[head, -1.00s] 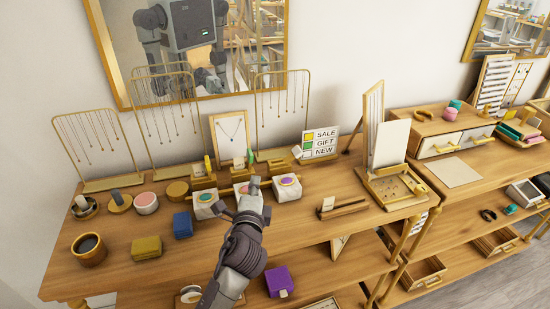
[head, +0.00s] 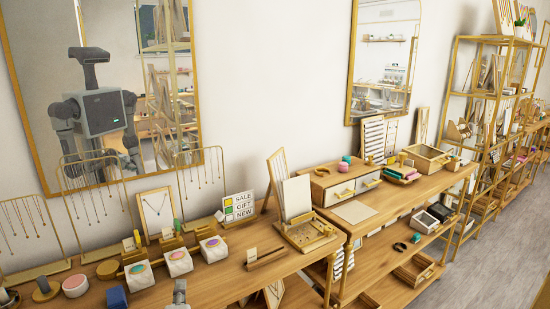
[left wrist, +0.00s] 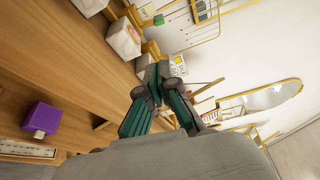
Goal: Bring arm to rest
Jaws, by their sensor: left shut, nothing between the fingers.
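My left gripper (left wrist: 150,85) shows in the left wrist view with its dark green fingers shut and nothing between them. In the head view only the tip of my left gripper (head: 180,288) shows at the bottom edge, in front of the wooden display table (head: 225,285). It is apart from the small marble ring boxes with coloured tops, such as the one with the orange top (head: 213,248). My right gripper is out of view.
Gold necklace stands (head: 100,205) and a SALE/GIFT/NEW sign (head: 238,207) stand on the table. A tray with an upright white board (head: 297,198) is to the right. A purple box (left wrist: 44,117) is on the lower shelf. Open floor lies at far right (head: 480,250).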

